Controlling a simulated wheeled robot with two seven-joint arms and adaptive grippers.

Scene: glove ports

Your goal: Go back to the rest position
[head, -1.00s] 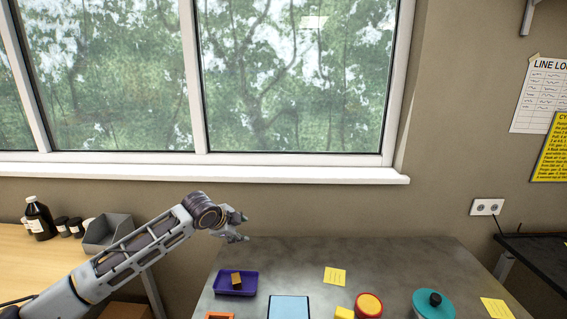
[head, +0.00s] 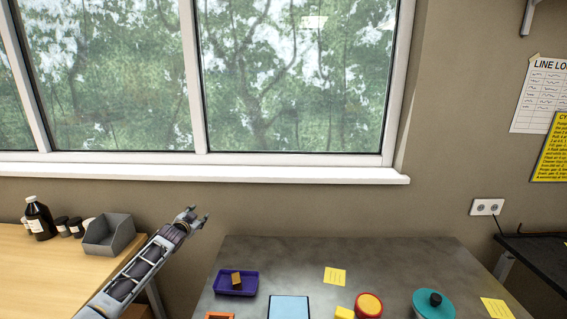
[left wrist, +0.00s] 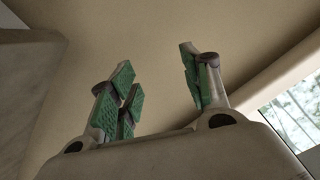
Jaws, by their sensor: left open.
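My left gripper (head: 196,216) is raised in front of the wall below the window sill, just left of the grey metal table (head: 380,262). In the left wrist view its green-padded fingers (left wrist: 160,90) are apart with nothing between them. My left arm comes up from the bottom left across the gap between the wooden bench and the metal table. My right gripper does not show in either view.
A purple tray (head: 222,291) with a small brown block (head: 237,279) is on the metal table. A grey bin (head: 110,238) and a dark bottle (head: 39,217) are on the wooden bench (head: 68,264).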

